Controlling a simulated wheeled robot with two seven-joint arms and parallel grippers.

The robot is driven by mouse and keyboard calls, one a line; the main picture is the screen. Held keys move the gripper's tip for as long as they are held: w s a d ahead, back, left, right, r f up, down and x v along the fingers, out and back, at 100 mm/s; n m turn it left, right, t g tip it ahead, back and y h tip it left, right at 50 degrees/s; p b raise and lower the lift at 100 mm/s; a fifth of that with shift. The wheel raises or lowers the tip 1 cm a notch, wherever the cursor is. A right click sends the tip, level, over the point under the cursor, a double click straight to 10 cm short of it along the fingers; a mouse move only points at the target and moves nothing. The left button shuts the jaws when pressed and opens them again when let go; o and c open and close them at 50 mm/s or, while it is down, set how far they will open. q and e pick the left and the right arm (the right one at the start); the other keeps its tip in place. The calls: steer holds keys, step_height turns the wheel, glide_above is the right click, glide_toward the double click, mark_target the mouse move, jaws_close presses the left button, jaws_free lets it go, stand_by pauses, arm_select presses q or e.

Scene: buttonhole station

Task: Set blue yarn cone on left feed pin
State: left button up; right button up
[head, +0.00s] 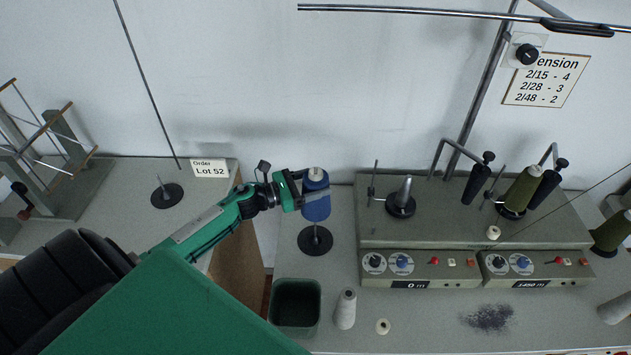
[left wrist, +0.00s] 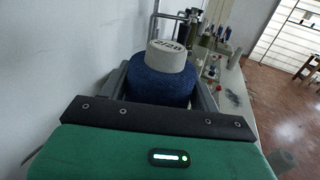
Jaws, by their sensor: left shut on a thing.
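The blue yarn cone (head: 316,207) has a pale top and is roughly upright. My left gripper (head: 312,194) is shut around it, coming in from the left. In the left wrist view the blue cone (left wrist: 161,82) sits between the fingers, its pale top marked 2/28. In the head view a black disc with a pin (head: 315,241) shows just below the cone; whether they touch is hard to tell. On the grey machine, the left station has a bare grey cone-shaped holder on a black base (head: 402,198). I cannot tell which is the left feed pin. My right gripper is not in view.
An olive cone (head: 521,190) stands on the machine's right station. Another black disc with a pin (head: 167,195) is on the left table, before a Lot 52 card (head: 209,169). A green bin (head: 296,306) and white cone (head: 346,309) stand in front. A gap separates the tables.

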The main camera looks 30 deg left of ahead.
arm_select(q)
steer(key=shift+f+b, duration=0.5)
steer(key=shift+f, duration=0.65)
steer(key=shift+f+b, duration=1.8)
steer(key=shift+f, duration=1.55)
step_height(320, 180, down, 2)
steer(key=shift+b, duration=1.1)
step_height(320, 180, down, 2)
steer(key=shift+f+b, duration=0.1)
steer(key=shift+b, duration=1.15)
steer(key=shift+f, duration=0.2)
